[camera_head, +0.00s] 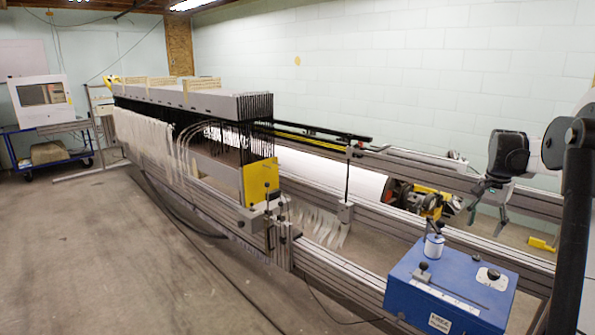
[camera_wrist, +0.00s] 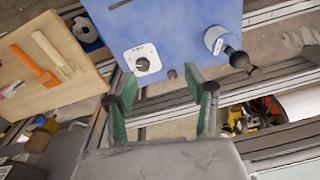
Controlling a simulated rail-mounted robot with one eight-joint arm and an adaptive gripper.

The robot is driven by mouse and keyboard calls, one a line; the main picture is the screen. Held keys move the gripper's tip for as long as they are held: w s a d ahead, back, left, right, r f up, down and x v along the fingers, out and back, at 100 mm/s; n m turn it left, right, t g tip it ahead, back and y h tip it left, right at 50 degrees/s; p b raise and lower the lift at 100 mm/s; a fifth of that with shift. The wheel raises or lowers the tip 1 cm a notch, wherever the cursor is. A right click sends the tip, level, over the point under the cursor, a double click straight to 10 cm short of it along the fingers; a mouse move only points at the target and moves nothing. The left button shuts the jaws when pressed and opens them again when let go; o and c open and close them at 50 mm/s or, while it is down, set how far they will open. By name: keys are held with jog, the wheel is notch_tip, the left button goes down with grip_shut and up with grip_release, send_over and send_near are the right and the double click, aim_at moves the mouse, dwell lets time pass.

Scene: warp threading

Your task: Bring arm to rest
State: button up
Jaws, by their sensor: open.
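My gripper (camera_head: 489,212) hangs over the machine's rails at the right of the head view, pointing down. In the wrist view my gripper (camera_wrist: 165,95) shows two spread fingers with green sides and nothing between them. It is open and empty. A blue box (camera_head: 450,285) with a dial and a white cylinder on top stands at the front right of the head view, apart from my gripper. The blue box (camera_wrist: 180,35) also shows ahead of the fingers in the wrist view.
The warp machine (camera_head: 195,97) with its white threads runs along the left. Grey rails (camera_head: 405,165) and a white roll (camera_head: 330,182) lie behind the box. A wooden board (camera_wrist: 50,65) with tools shows in the wrist view. The floor (camera_head: 80,240) at left is clear.

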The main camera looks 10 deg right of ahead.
jog(key=s+a+r+n+t, duration=0.1)
jog(key=s+a+r+n, duration=0.15)
jog(key=a, duration=0.65)
jog(key=s+a+r+n+t, duration=0.1)
jog(key=s+a+r+n, duration=0.2)
jog(key=a, duration=0.6)
jog(key=s+a+r+n+t, duration=0.15)
jog(key=s+a, duration=0.25)
jog(key=a, duration=0.5)
jog(key=s+a+f+n+t, duration=0.1)
jog(key=s+a+f+n, duration=0.1)
jog(key=s+a, duration=0.6)
jog(key=s+a+f+n+t, duration=0.1)
jog(key=s+a+f+n, duration=0.2)
jog(key=s+a+f, duration=0.2)
jog(key=s+a, duration=0.3)
jog(key=s, duration=0.1)
jog(key=shift+s+a+f+t+y, duration=0.15)
jog(key=shift+a+t+y, duration=0.15)
jog(key=shift+a+t, duration=0.1)
